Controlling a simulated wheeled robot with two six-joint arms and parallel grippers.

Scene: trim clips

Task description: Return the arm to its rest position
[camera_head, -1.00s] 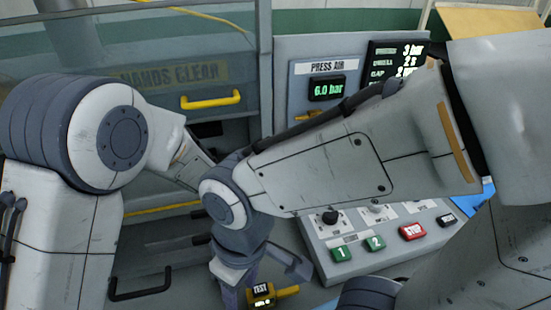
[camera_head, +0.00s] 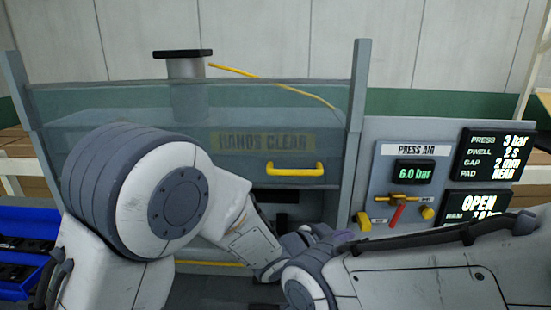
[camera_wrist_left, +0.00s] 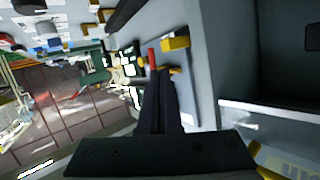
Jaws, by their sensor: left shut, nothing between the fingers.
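My left arm comes in from the left in the head view, bent at a large grey and white joint. Its gripper (camera_head: 328,238) is at the lower middle, in front of the press air panel's left edge and partly hidden by my right arm. In the left wrist view the dark fingers (camera_wrist_left: 162,78) are together and empty, with a red lever (camera_wrist_left: 152,58) and a yellow block (camera_wrist_left: 175,43) beyond their tips. My right arm reaches in from the lower right; its gripper is outside the head view.
A press with a clear guard and yellow handle (camera_head: 295,169) stands behind my arms. The press air panel (camera_head: 374,200) carries the red lever (camera_head: 396,216) and yellow knobs. Dark displays (camera_head: 495,155) are at right. A blue bin (camera_head: 18,235) is at far left.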

